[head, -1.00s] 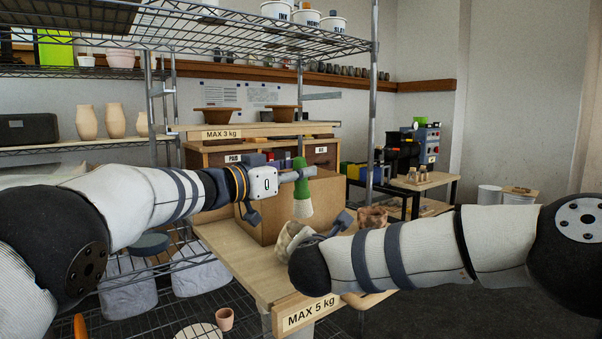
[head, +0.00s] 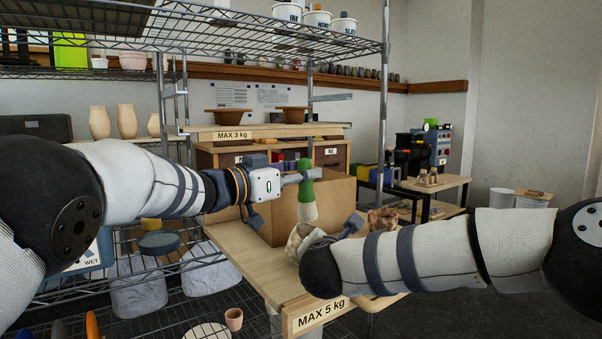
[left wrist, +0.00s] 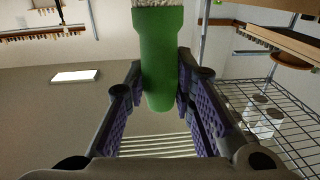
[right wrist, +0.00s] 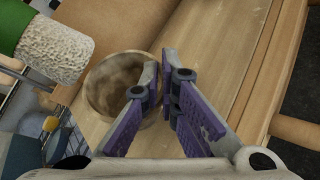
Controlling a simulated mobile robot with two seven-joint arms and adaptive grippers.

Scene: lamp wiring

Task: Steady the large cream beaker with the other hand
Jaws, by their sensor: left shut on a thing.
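The cream beaker (right wrist: 112,92) stands open end up on the wooden board in the right wrist view. In the head view a cream shape (head: 298,240) that looks like it is partly hidden behind my right arm. My right gripper (right wrist: 163,65) is at the beaker's rim, its fingers close together, one overlapping the opening. Whether they pinch the wall is unclear. My left gripper (head: 298,178) is shut on a green handle (left wrist: 160,65) with a pale, rough-textured end. That end (head: 308,212) hangs downward above and beside the beaker.
A cardboard box (head: 340,200) stands behind the beaker on the board marked MAX 5 kg (head: 318,315). A crumpled brown thing (head: 382,220) lies to the right.

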